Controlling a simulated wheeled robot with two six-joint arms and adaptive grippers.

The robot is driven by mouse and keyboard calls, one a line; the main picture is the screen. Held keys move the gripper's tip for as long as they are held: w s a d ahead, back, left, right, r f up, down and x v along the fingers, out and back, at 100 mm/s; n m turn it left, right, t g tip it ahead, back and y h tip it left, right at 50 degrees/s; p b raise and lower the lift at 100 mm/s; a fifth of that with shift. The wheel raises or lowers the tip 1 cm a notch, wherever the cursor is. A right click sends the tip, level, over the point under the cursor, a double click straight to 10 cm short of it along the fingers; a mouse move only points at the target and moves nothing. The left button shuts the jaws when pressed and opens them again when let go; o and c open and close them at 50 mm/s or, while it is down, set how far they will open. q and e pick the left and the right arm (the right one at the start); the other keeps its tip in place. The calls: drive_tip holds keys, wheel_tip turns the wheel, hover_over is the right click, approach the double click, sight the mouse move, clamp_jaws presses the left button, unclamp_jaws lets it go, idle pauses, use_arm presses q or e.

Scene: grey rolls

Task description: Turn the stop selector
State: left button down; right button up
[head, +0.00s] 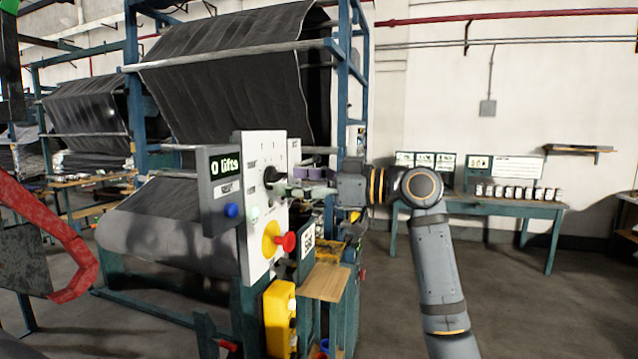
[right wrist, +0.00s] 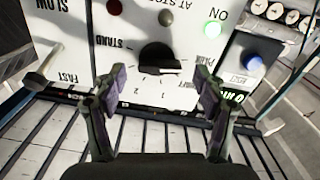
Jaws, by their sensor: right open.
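The stop selector (right wrist: 158,57) is a black rotary knob on a white panel, with printed marks such as STAND and 1 and 2 around it. In the head view the white control panel (head: 254,148) stands on the loom front, and the knob is partly hidden by my right gripper (head: 283,186). In the right wrist view my right gripper (right wrist: 160,78) is open, with one finger on each side below the knob. The fingers look apart from the knob, and nothing is between them. My left gripper is not in view.
A red button on a yellow base (head: 272,239) sits low on the panel. A counter box reading 0 lifts (head: 222,165) with a blue button (head: 231,210) is beside it. A lit green ON lamp (right wrist: 211,28) is near the knob. A wooden shelf (head: 325,283) juts out below.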

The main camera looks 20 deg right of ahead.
drive_tip(key=v, duration=1)
